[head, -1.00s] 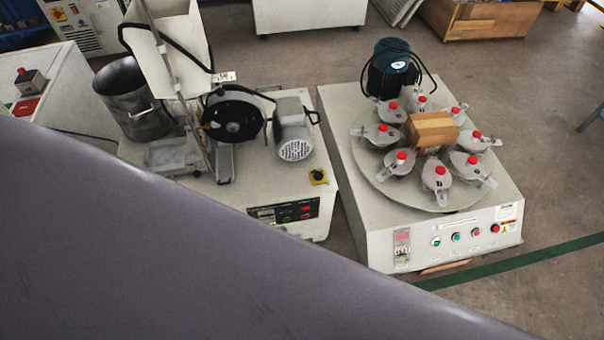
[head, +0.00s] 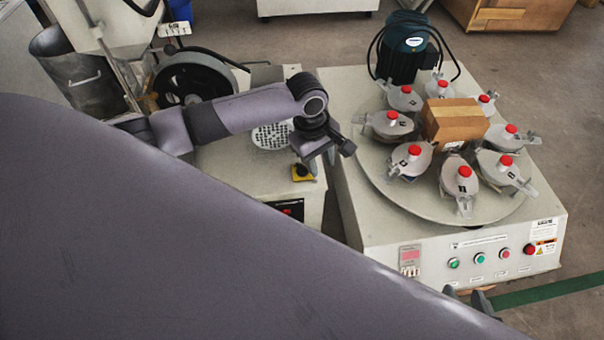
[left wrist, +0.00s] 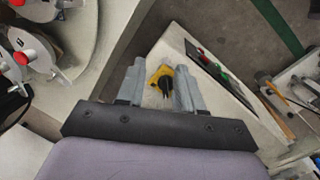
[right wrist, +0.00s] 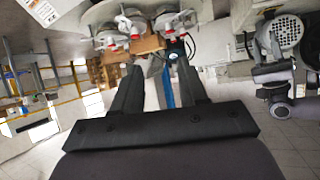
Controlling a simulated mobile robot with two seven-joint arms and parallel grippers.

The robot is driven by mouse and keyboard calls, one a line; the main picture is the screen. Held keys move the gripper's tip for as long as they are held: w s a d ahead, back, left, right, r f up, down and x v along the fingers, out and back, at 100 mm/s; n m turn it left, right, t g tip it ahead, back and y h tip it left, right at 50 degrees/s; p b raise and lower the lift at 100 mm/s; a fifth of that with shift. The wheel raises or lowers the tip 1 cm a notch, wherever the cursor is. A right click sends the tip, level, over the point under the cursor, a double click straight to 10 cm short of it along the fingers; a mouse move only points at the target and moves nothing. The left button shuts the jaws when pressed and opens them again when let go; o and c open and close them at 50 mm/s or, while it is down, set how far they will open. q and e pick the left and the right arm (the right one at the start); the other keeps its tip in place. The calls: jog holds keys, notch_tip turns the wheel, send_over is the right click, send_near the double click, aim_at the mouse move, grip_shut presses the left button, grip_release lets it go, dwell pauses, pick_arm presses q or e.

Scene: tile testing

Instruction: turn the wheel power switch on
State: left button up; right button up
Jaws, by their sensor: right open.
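The wheel power switch (head: 298,174), a black knob on a yellow plate, sits on the right front of the wheel machine. My left gripper (head: 313,163) is over it in the head view, partly covering it. In the left wrist view the switch (left wrist: 163,74) shows between the two parted fingers of my left gripper (left wrist: 161,72). I cannot tell whether the fingers touch the knob. My right gripper (head: 470,298) is low in front of the turntable machine, far from the switch. Its empty fingers (right wrist: 156,75) are apart in the right wrist view.
The wheel machine's panel (head: 289,210) is largely hidden by my arm. Grey floor is free at the far right.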

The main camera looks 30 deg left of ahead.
aim_at(302, 165)
pick_arm(q)
jog(key=a+n+b, duration=0.1)
jog(key=w+a+n+y, duration=0.1)
jog(key=a, duration=0.1)
jog(key=a+r+n+g+b, duration=0.1)
jog(key=a, duration=0.1)
jog(key=shift+w+a+n+y+b, duration=0.2)
jog(key=shift+w+n+y+b, duration=0.1)
jog(key=shift+w, duration=0.05)
jog(key=shift+a+f, duration=0.1)
jog(key=shift+f, duration=0.1)
notch_tip(302, 165, down, 5)
jog(key=b, duration=0.2)
jog(key=shift+b, duration=0.3)
jog(key=shift+f+b, duration=0.3)
jog(key=shift+f, duration=0.4)
pick_arm(e)
jog(key=shift+y, duration=0.9)
jog(key=a+f, duration=0.1)
jog(key=w+a+f, duration=0.1)
jog(key=a+f, duration=0.1)
jog(key=shift+w+a, duration=0.1)
jog(key=shift+a, duration=0.05)
pick_arm(q)
grip_shut()
